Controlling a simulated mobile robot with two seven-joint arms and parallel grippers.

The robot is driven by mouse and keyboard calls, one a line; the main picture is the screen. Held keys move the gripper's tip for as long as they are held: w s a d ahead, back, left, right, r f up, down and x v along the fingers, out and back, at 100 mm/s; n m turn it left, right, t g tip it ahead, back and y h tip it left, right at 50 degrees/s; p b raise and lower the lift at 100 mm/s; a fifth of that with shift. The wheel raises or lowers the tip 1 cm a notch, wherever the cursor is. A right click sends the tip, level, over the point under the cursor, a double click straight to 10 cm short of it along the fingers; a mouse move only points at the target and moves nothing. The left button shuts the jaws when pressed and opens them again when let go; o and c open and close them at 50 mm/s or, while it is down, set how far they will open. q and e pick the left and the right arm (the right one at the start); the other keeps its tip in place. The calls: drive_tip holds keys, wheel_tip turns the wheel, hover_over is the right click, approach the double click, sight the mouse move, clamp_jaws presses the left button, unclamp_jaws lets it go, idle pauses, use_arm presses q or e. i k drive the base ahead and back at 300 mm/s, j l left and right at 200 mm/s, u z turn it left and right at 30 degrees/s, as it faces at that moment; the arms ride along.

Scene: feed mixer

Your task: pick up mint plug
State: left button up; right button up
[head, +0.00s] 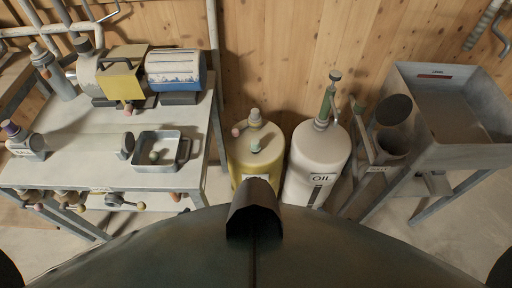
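Neither of my grippers shows in this view.
A white tank marked OIL (316,160) stands right of the yellow tank. A grey metal sink (456,130) is at right. At left, a bench (85,135) holds a shallow metal tray (164,168), a yellow machine (122,78) and a blue drum (172,75). A dark rounded surface fills the bottom.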

sight(255, 146)
drive_tip(key=z, duration=1.5)
drive_tip(key=u, duration=1.5)
drive_tip(key=i+l+z, duration=0.15)
drive_tip(key=l, duration=0.15)
drive_tip(key=l+z, duration=0.15)
drive_tip(key=l, duration=0.15)
drive_tip(key=i+l+z, duration=0.15)
drive_tip(key=l, duration=0.1)
